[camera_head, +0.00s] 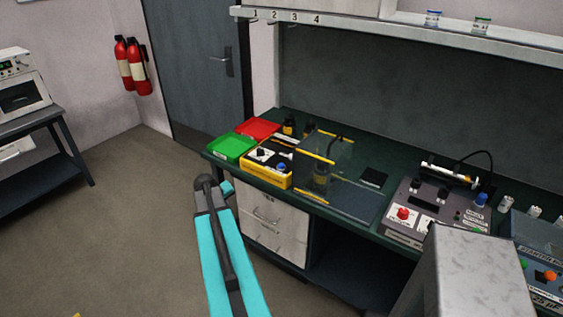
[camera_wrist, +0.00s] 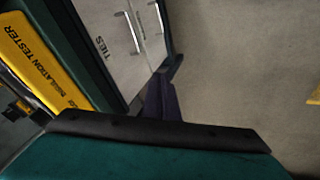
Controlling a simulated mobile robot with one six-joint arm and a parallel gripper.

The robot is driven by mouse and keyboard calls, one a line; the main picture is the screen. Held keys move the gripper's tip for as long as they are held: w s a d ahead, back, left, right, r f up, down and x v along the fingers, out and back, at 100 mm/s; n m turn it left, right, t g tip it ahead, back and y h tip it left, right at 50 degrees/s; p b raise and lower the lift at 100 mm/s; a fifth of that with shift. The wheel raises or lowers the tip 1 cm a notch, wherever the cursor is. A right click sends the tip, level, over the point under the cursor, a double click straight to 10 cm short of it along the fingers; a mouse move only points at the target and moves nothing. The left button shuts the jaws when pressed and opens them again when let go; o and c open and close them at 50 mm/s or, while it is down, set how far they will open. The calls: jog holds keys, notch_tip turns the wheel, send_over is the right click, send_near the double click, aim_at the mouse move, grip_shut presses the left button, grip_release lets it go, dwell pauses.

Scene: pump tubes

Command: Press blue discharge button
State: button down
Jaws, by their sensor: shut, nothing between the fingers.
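A yellow insulation tester (camera_head: 266,170) sits at the bench's front edge in the head view, with a blue button (camera_head: 281,167) and a black knob on top. Its labelled side also shows at the left of the wrist view (camera_wrist: 35,60). Another blue button (camera_head: 480,199) stands on a grey console (camera_head: 420,228) with a red button, further right. I cannot read which blue button is marked discharge. My gripper (camera_wrist: 162,88) is shut and empty, in front of the drawers and apart from the tester. Neither blue button shows in the wrist view.
Green (camera_head: 232,147) and red (camera_head: 258,129) trays lie left of the tester. A clear screen with yellow edges (camera_head: 318,158) stands right of it. White drawers (camera_head: 270,222) are below the bench (camera_head: 220,166).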

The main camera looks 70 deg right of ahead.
jog(key=s+d+r+m+h+p, duration=0.1)
jog(key=s+d+r, duration=0.2)
jog(key=d+r, duration=0.25)
jog(key=s+d+r+h+p, duration=0.1)
jog(key=s+d+r+p, duration=0.15)
jog(key=d+r, duration=0.3)
notch_tip(320, 180, up, 12)
jog(key=m+g+h+p, duration=0.1)
jog(key=m+h+p, duration=0.1)
send_over(280, 166)
jog(key=shift+s+a+b, duration=0.1)
jog(key=shift+b, duration=0.2)
jog(key=shift+f, duration=0.15)
jog(key=shift+f+b, duration=1.65)
jog(key=shift+f, duration=1.95)
jog(key=shift+f+b, duration=0.45)
jog(key=shift+f, duration=0.2)
jog(key=shift+f, duration=0.1)
jog(key=shift+f+b, duration=0.3)
jog(key=shift+b, duration=0.15)
